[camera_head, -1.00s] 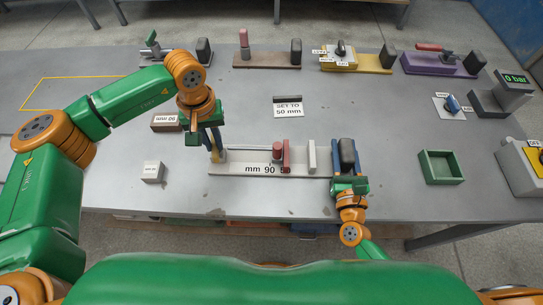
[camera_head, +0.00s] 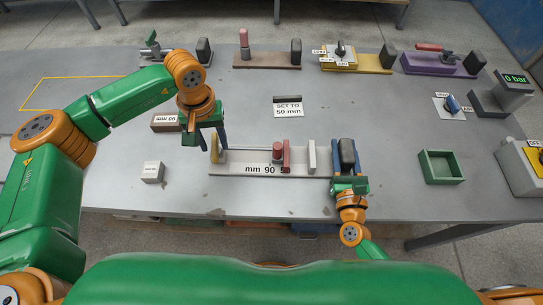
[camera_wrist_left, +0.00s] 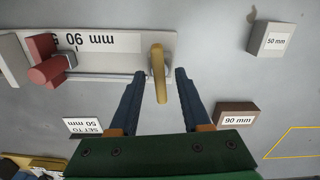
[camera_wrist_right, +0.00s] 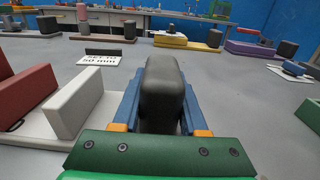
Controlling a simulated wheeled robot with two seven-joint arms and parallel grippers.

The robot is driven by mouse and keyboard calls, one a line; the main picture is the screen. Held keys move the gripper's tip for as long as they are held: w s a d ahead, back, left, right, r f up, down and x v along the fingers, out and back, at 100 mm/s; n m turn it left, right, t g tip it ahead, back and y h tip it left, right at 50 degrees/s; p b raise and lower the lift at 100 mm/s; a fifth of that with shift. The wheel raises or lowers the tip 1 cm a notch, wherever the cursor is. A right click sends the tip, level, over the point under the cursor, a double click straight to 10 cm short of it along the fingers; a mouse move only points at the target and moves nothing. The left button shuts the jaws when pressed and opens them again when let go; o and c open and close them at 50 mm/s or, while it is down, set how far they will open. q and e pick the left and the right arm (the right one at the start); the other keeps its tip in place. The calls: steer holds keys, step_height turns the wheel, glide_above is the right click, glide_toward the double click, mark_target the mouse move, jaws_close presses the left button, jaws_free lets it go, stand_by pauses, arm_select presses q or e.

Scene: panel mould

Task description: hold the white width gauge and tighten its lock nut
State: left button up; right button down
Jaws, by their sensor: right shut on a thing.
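The white width gauge (camera_head: 225,167) lies along the front of the table, marked "mm 90" with a partly hidden figure. Its yellow lever-like lock nut (camera_head: 214,155) stands at the left end, also in the left wrist view (camera_wrist_left: 158,75). My left gripper (camera_head: 214,146) is open, its fingers apart on either side of the yellow piece. My right gripper (camera_head: 348,172) is shut on the dark grip block (camera_wrist_right: 163,88) at the gauge's right end. A red jaw (camera_head: 287,156), a red knob (camera_head: 277,150) and a white jaw (camera_head: 311,156) stand on the gauge between.
A grey 50 mm block (camera_wrist_left: 272,39) and a brown 90 mm block (camera_wrist_left: 236,118) lie near my left gripper. A "SET TO 50 mm" sign (camera_head: 288,109) stands behind the gauge. A green tray (camera_head: 441,168) is at right. Several other fixtures line the back.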

arm_select(q)
step_height(320, 180, up, 12)
stand_by(0.4)
arm_select(e)
steer(key=shift+c, duration=1.8)
jaws_free()
